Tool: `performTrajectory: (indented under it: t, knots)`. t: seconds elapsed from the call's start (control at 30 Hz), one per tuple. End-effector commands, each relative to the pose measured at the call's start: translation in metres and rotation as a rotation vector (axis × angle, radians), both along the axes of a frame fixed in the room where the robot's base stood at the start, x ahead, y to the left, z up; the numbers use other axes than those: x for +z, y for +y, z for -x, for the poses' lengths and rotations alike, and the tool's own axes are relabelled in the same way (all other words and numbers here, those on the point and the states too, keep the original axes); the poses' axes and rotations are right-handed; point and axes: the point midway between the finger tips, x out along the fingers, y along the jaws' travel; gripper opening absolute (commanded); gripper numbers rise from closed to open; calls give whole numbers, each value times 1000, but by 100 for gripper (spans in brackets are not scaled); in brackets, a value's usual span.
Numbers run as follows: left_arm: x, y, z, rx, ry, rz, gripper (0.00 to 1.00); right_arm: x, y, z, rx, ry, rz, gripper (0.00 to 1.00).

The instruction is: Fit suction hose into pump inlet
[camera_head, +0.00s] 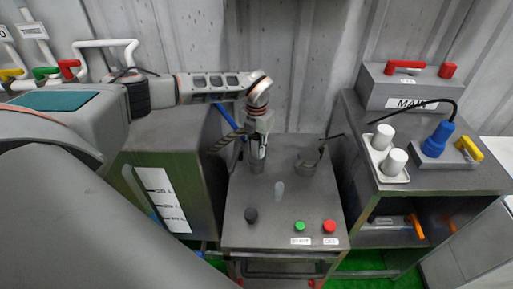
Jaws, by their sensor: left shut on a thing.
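My left gripper (257,152) points down over the back left of the grey metal bench (290,215). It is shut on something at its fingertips. A dark ribbed hose (222,143) runs up to it from the left, and its end at the fingers is too small to make out. A short dark round fitting (308,162) stands at the back right of the bench, to the right of the gripper. I cannot tell for sure which part is the pump inlet. My right gripper is not in view.
The bench front has a black knob (251,215), a green button (299,226) and a red button (330,226). A grey tank with a level scale (163,199) stands left. A right-hand cabinet (440,180) carries white cylinders (383,137) and a blue plug (437,140).

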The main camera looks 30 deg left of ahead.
Motion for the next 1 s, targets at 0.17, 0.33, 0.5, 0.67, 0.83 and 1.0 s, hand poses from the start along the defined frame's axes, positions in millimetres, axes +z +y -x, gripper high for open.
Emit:
performTrajectory:
  t: [0.17, 0.33, 0.5, 0.67, 0.83, 1.0]
  knots:
    - [-4, 0, 0, 0, 0, 0, 0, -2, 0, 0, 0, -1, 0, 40]
    - [-8, 0, 0, 0, 0, 0, 0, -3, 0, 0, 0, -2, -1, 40]
    - [-12, 0, 0, 1, 0, 0, 0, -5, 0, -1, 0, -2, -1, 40]
    - [-16, 0, 0, 1, 0, 0, 0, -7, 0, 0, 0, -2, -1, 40]
    - [-19, 0, 0, 1, 0, 0, 24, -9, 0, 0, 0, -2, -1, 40]
    - [-18, 0, 0, 1, 0, 0, 41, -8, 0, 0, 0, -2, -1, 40]
